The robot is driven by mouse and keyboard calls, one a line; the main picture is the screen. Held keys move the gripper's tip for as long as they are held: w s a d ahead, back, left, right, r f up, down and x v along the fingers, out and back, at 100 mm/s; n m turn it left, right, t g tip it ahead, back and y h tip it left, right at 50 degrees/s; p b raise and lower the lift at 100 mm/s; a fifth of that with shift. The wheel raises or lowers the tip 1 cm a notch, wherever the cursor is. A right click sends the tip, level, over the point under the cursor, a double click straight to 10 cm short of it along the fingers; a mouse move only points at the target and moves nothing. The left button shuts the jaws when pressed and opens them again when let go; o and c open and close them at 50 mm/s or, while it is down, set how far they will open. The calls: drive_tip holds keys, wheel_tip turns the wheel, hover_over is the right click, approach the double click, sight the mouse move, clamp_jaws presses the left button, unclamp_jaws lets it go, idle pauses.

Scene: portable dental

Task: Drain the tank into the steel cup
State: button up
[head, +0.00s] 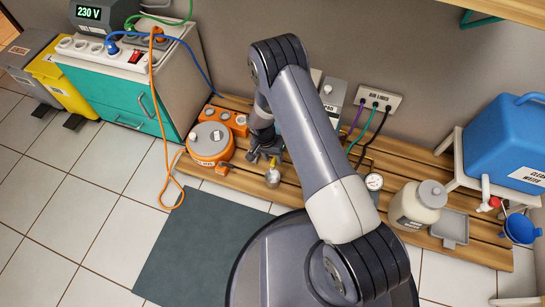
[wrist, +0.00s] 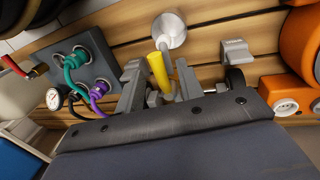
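The small round steel cup (head: 272,178) is at the front edge of the wooden pallet; in the wrist view the cup (wrist: 170,28) is at top centre. A yellow lever (wrist: 158,72) stands just on the near side of it in that view. My gripper (wrist: 157,78) is open, with one finger on each side of the lever; I cannot tell whether either touches it. In the head view my gripper (head: 264,148) is low beside the lever, partly hidden by my arm. The orange round tank-like unit (head: 208,142) sits left of it. The cup's inside is unclear.
Hoses run to a wall plate (head: 377,99). An orange cable (head: 157,110) hangs at left. The floor mat (head: 190,245) is clear.

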drive_tip(key=shift+c, duration=0.5)
clamp_jaws()
drive_tip(key=shift+w+d+n+t+y+b, duration=0.35)
drive_tip(key=shift+d+n, duration=0.6)
drive_tip(key=shift+n, duration=2)
drive_tip(key=shift+w+d+n+t+y+b, duration=0.15)
drive_tip(key=shift+d+n+t, duration=0.6)
drive_tip(key=shift+n, duration=2.25)
drive_tip(key=shift+w+d+n+t+y+b, duration=0.1)
drive_tip(key=shift+w+d+n+t+b, duration=0.25)
drive_tip(key=shift+d+n, duration=1.7)
drive_tip(key=shift+a+n, duration=0.95)
drive_tip(key=shift+n, duration=0.15)
